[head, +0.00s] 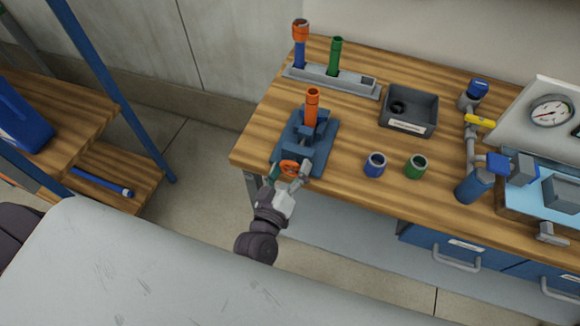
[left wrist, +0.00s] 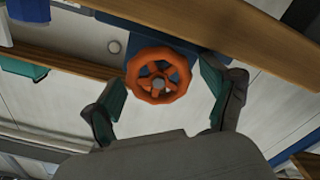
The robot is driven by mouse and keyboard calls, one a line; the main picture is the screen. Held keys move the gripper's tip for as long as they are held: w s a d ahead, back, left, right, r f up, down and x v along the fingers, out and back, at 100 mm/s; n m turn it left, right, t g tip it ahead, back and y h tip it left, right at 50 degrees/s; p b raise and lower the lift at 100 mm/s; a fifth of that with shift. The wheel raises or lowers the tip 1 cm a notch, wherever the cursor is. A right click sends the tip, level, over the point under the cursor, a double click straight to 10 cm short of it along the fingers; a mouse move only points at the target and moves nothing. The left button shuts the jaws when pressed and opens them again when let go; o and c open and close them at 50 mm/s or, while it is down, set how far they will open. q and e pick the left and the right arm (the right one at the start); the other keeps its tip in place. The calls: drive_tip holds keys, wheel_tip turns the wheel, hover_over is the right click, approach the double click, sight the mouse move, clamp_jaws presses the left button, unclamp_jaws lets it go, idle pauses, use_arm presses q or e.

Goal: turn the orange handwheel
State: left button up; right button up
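The orange handwheel (left wrist: 159,76) is on the front of a blue vise-like fixture (head: 299,150) at the left front edge of the wooden bench. In the head view the handwheel (head: 289,167) is partly covered by my gripper. My left gripper (head: 289,178) is just in front of it. In the left wrist view my left gripper (left wrist: 162,98) is open, with one finger on each side of the wheel's rim. Gaps show between the fingers and the rim. An orange-topped tube (head: 312,104) stands upright in the fixture. My right gripper is not in view.
The bench (head: 345,150) also holds a grey rack (head: 325,80) with tubes, a dark bin (head: 410,110), a blue cup (head: 375,165), a green cup (head: 415,166) and valve piping (head: 471,135) with a gauge panel (head: 550,112). A blue-framed shelf (head: 110,85) stands left across open floor.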

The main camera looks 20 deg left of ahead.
use_arm(q)
drive_tip(key=s, duration=1.2)
drive_tip(key=shift+a, duration=0.25)
drive_tip(key=s+f+m+g+h, duration=0.1)
drive_tip(key=s+f+m+g, duration=0.25)
drive_tip(key=f, duration=0.95)
drive_tip(key=s+f+m+g+h, duration=0.15)
drive_tip(key=f+g, duration=0.25)
drive_tip(key=f, duration=0.9)
drive_tip(key=s+a+f+m+g+y, duration=0.1)
drive_tip(key=s+a+f+g, duration=0.3)
drive_tip(key=s+f, duration=0.5)
drive_tip(key=s+a+f+m+g+y, duration=0.2)
drive_tip(key=s+a+f+g, duration=0.3)
drive_tip(key=s+f, duration=0.4)
drive_tip(key=shift+s+a+m, duration=0.45)
drive_tip(key=shift+s+m, duration=0.05)
drive_tip(key=shift+s, duration=0.65)
